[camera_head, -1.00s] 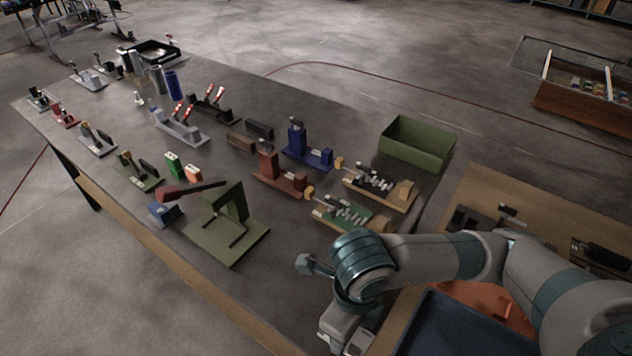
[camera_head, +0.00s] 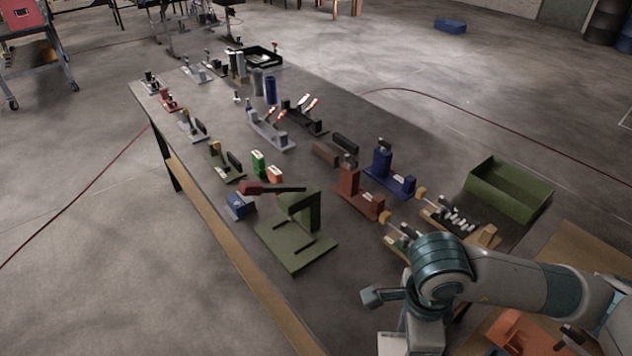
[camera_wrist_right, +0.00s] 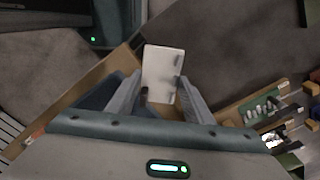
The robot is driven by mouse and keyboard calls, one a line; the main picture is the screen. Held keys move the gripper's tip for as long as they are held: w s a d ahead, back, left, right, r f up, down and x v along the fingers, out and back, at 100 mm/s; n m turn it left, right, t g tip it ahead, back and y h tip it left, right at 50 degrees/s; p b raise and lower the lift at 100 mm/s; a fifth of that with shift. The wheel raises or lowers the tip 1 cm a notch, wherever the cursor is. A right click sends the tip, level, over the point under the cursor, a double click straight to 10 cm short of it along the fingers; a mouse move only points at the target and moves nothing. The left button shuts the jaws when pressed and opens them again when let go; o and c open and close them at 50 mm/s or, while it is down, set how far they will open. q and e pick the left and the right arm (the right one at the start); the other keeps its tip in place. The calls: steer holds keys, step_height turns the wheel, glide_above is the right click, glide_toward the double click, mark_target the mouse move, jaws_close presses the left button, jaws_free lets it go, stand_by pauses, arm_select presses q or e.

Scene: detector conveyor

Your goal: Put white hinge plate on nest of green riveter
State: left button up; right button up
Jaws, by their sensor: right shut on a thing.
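A flat white plate (camera_wrist_right: 162,70), the white hinge plate, is held between the two fingers of my right gripper (camera_wrist_right: 160,92) in the right wrist view. The plate sticks out past the fingertips. In the head view my right arm (camera_head: 445,275) comes in from the right, and its gripper is mostly hidden or cut off at the lower edge. An olive green lever device (camera_head: 305,215) with a red handle and a flat base stands on the table, left of my arm and apart from it. It may be the green riveter; its nest is not clear. My left gripper is not in view.
The long grey table (camera_head: 300,310) has bare room at its near end. A blue block (camera_head: 240,206), a red device (camera_head: 352,192) and a blue device (camera_head: 388,176) stand around the green device. A green open box (camera_head: 510,190) is at the right.

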steer(key=w+n, duration=0.1)
steer(key=n, duration=0.1)
steer(key=w+d+n+b, duration=0.1)
steer(key=n, duration=0.1)
steer(key=shift+r, duration=0.1)
steer(key=w+d+r+n+b, duration=0.2)
steer(key=w+n, duration=0.4)
steer(key=n, duration=0.9)
steer(key=shift+w+d+r+b, duration=0.25)
steer(key=shift+d+r+b, duration=0.15)
steer(key=shift+r+b, duration=0.3)
steer(key=shift+f, duration=0.1)
